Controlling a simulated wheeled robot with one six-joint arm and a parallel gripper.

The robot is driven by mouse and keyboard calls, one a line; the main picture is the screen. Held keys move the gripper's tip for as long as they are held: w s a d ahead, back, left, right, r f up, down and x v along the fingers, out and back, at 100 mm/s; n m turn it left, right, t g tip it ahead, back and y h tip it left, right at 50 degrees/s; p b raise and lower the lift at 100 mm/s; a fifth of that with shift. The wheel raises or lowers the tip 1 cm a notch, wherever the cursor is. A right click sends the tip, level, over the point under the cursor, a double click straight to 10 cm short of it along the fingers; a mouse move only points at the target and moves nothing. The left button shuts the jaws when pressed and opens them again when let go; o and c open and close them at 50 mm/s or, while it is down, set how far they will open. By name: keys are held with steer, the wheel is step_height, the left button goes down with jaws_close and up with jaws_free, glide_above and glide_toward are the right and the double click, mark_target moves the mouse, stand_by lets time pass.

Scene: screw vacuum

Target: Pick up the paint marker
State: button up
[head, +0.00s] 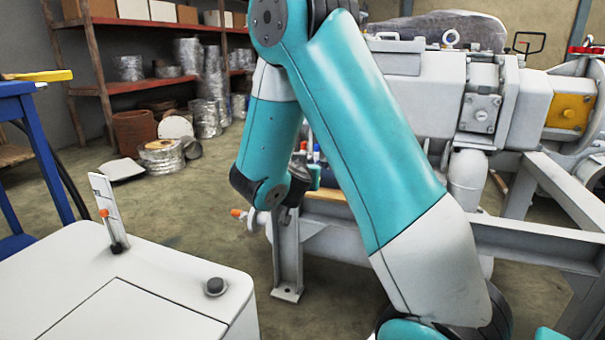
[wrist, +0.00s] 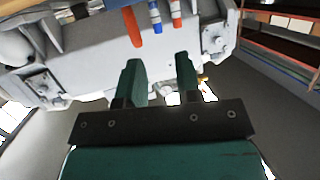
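Several slim, upright items stand close together near the machine in the head view, one with a red-orange top (head: 303,146) and one with a blue top (head: 316,149). In the wrist view I see a plain orange stick (wrist: 132,27), a blue-and-white stick (wrist: 155,17) and a red-and-white stick (wrist: 176,13). I cannot tell which is the paint marker. My gripper (wrist: 160,72) is open, with nothing between its two green fingers. The sticks are beyond the fingertips, the orange one nearest the left finger. My arm hides much of this spot in the head view.
A large grey machine (head: 425,100) on a metal frame (head: 530,240) fills the right. A wooden board edge (head: 325,194) shows behind my arm. A blue table (head: 18,105) stands at left. Shelves (head: 95,65) and metal drums (head: 160,155) are behind, with open floor before them.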

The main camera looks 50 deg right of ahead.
steer(key=d+t+h, duration=0.1)
steer(key=d, duration=0.1)
steer(key=n+t+p, duration=0.2)
steer(key=p, duration=0.1)
glide_toward(304, 146)
steer(key=shift+h, duration=0.3)
steer(key=x, duration=0.5)
steer(key=shift+s+f, duration=0.1)
steer(key=b+x, duration=0.1)
steer(key=x, duration=0.4)
steer(key=shift+w+d+f, duration=0.1)
steer(key=shift+w+d, duration=0.05)
steer(key=shift+w, duration=0.3)
jaws_close()
